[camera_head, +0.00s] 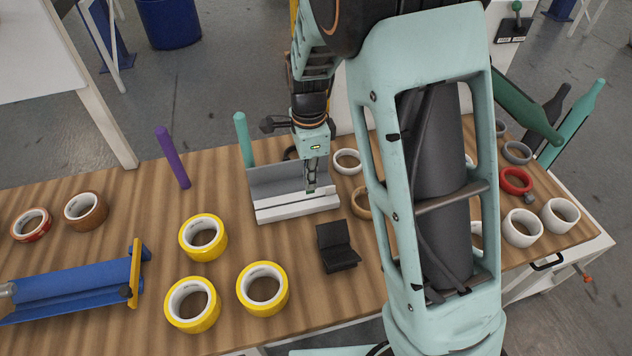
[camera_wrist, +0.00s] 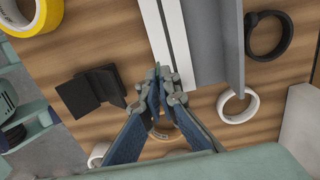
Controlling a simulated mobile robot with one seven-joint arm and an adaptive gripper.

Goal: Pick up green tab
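My gripper (camera_head: 311,188) points down at the right end of the holder, apart from the rod. The rod is not seen in the wrist view.
A purple rod (camera_head: 172,157) stands to the left. Yellow tape rolls (camera_head: 263,289) and a black block (camera_head: 337,246) lie in front. A blue dispenser (camera_head: 70,290) is at left. Dark green (camera_head: 527,108) and teal (camera_head: 585,110) paddles stick out at right, near several rolls.

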